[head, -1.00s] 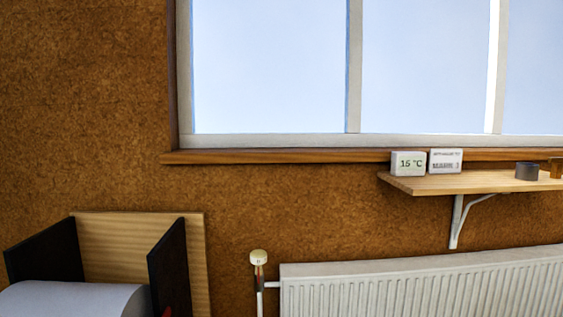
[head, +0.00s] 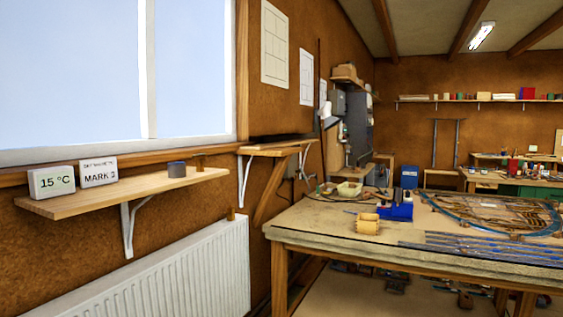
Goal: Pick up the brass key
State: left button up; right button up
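I cannot make out a brass key in the head view. A small brown object (head: 198,161) stands on the shelf beside a dark grey cylinder (head: 176,169), but it is too small to identify. Small items on the workbench are also too small to tell apart. Neither of my grippers is in view.
A radiator (head: 185,270) is below.

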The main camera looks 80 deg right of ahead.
aim_at(199, 157)
jog(key=z, duration=2.05)
jog(key=i+l, duration=0.1)
